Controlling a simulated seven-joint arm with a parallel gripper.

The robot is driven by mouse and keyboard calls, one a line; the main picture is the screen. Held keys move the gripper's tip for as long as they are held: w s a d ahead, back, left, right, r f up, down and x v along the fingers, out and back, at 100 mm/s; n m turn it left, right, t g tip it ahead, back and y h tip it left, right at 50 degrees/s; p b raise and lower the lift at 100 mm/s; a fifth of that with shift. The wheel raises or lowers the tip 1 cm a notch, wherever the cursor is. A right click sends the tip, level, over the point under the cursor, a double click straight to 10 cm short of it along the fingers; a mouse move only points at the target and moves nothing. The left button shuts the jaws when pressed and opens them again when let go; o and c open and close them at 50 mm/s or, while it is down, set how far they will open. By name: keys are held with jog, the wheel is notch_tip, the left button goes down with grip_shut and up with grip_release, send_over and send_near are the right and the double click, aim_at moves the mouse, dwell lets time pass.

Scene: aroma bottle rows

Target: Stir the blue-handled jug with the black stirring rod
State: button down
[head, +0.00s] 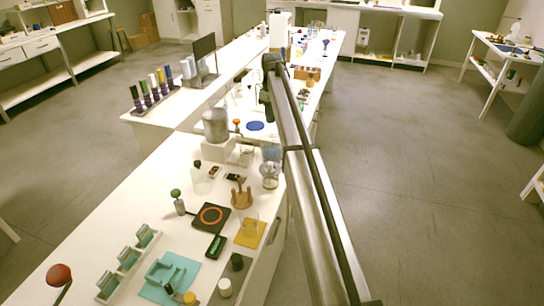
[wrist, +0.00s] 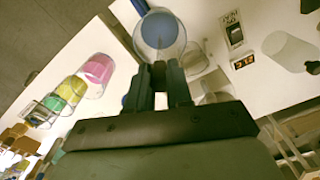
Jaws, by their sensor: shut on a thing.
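My gripper (wrist: 159,78) is in the lower middle of the wrist view, shut on a dark thing that looks like the black stirring rod; its own body mostly hides the rod. Just beyond the fingertips is a clear round vessel with blue inside (wrist: 158,32), seen from above. A bit of blue shows beside the left finger; I cannot tell if it is the jug's handle. Whether the rod's tip is inside the vessel is hidden. In the head view my gripper (head: 266,103) hangs over the far part of the bench, above and right of a blue disc (head: 255,126).
Pink (wrist: 98,68), yellow (wrist: 72,88) and green containers stand left in the wrist view. A clear vessel (wrist: 290,50) and a small device (wrist: 233,28) are at right. The near bench holds a black plate with an orange ring (head: 212,217) and a teal mat (head: 168,276).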

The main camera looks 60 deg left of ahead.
jog(key=shift+r, duration=2.75)
jog(key=shift+w, duration=0.1)
